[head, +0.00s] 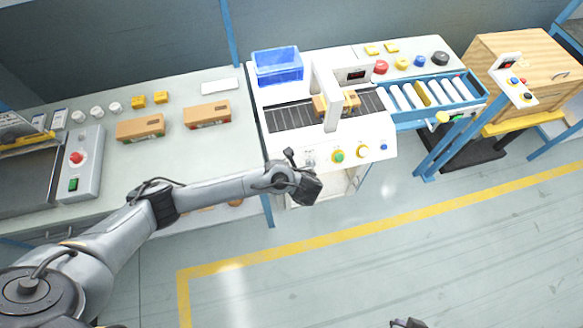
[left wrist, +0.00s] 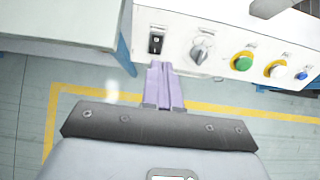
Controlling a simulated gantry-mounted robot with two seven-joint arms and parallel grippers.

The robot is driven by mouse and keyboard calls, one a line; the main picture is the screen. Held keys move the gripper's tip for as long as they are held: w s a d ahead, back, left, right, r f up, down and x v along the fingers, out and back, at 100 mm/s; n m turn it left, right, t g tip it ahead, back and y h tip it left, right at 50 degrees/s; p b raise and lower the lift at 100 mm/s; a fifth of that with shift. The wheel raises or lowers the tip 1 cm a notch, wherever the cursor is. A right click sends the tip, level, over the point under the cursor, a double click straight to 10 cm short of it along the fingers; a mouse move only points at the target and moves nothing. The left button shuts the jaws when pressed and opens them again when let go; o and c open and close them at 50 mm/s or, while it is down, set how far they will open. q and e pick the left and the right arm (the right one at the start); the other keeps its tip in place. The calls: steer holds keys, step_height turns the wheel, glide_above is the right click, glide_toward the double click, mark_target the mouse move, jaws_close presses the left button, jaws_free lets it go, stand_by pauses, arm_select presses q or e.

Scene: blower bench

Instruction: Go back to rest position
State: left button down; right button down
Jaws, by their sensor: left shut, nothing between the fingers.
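My left arm reaches in from the left in the head view, and its dark hand (head: 305,188) hangs just in front of the white machine's (head: 376,148) front panel. In the left wrist view the left gripper's (left wrist: 160,68) two pale purple fingers are pressed together with nothing between them. Their tips are near the panel's lower edge, beside a black switch (left wrist: 156,43) and a grey knob (left wrist: 202,49). I cannot tell whether they touch the panel. My right gripper does not show clearly; only a small dark part shows at the bottom edge of the head view.
A blue bin (head: 277,68) and a dark conveyor stand on the machine. Blue-framed rollers (head: 437,94) extend right toward a wooden crate (head: 520,62). The left bench (head: 165,165) holds brown boxes (head: 207,115) and a control box (head: 83,163). The floor (head: 420,250) in front is open.

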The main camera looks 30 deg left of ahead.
arm_select(q)
steer(key=shift+r, duration=0.15)
stand_by(0.3)
steer(key=s+d+f+g, duration=0.2)
steer(key=s+d+f, duration=0.1)
steer(key=s+f, duration=0.6)
steer(key=s+d+n+g+h, duration=0.15)
steer(key=s+d, duration=0.25)
steer(key=s, duration=0.4)
steer(key=s+d+n+g+h, duration=0.1)
steer(key=s+d+n+h, duration=0.25)
steer(key=s, duration=0.45)
steer(key=a+r+n+t+h, duration=0.1)
steer(key=a+r+n, duration=0.4)
steer(key=r+n, duration=0.4)
steer(key=a+r+n+t, duration=0.1)
steer(key=a+r+n, duration=0.55)
steer(key=n, duration=0.45)
step_height(320, 180, up, 21)
steer(key=p, duration=2)
steer(key=shift+d+f+p, duration=0.2)
steer(key=shift+d+p, duration=0.2)
steer(key=shift+d, duration=0.05)
